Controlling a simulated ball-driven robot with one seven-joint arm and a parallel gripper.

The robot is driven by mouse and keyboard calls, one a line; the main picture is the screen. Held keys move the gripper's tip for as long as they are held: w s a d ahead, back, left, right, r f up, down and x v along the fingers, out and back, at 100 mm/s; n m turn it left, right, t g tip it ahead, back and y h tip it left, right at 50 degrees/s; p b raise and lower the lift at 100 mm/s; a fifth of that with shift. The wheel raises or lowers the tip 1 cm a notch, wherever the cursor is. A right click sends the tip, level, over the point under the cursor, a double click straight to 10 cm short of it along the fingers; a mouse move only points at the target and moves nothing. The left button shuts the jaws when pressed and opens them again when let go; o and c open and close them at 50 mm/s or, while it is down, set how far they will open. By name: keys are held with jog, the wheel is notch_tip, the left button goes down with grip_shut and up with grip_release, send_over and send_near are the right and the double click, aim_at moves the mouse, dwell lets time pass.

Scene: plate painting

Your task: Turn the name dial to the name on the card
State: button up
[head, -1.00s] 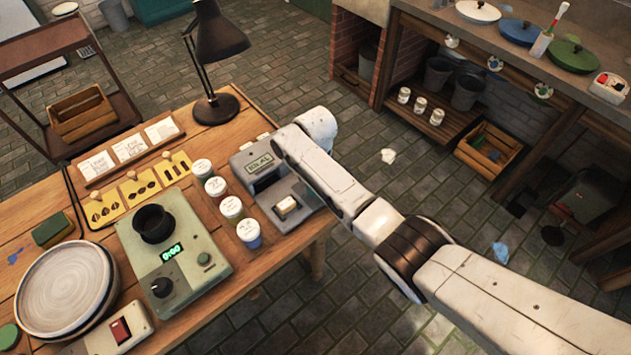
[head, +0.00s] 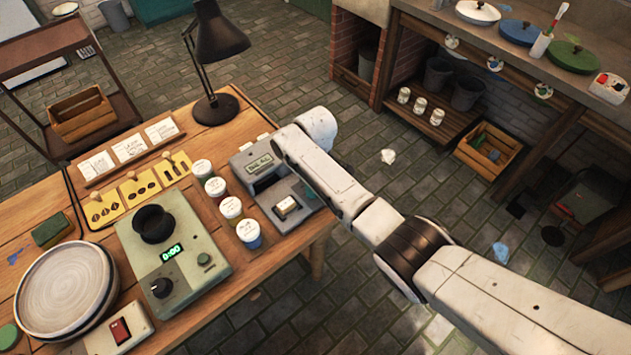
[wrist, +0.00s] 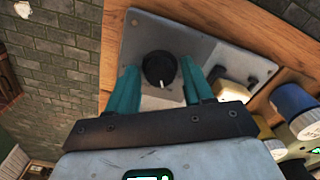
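The black dial (wrist: 159,69), with a white pointer mark, sits on a grey panel (wrist: 200,45) in the wrist view. My gripper (wrist: 159,66) has its teal fingers apart, one on each side of the dial, with gaps visible between fingers and dial. In the head view the grey machine (head: 250,154) stands at the table's right edge, with a small lettered window (head: 259,163). My arm covers the dial and gripper there. White cards, including a middle card (head: 130,147), stand in a row at the back of the table; their writing is too small to read.
White-lidded jars (head: 231,207) stand in a row left of the machine. A green-grey device (head: 205,285) with a 0:00 display is further left, beside a round plate (head: 65,285). A black lamp (head: 215,108) stands behind. Open floor lies right of the table.

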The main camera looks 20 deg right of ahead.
jog(key=shift+o, duration=0.5)
jog(key=shift+r, duration=0.1)
notch_tip(320, 180, up, 11)
jog(key=shift+f, duration=0.2)
dwell(0.4)
jog(key=s+f+m+y, duration=0.15)
jog(key=s+f, duration=0.25)
jog(key=s, duration=0.5)
jog(key=s+f+m, duration=0.3)
jog(key=s+f, duration=0.2)
jog(key=s, duration=0.3)
jog(key=s+d+r+m+h, duration=0.1)
jog(key=s+d, duration=0.3)
jog(key=s, duration=0.6)
jog(key=s+d+r+m+t, duration=0.1)
jog(key=s+d+m, duration=0.3)
jog(key=s, duration=0.7)
jog(key=shift+s+d+r+m+h, duration=0.15)
jog(key=shift+s+r+m+h, duration=0.2)
jog(key=shift+r, duration=0.1)
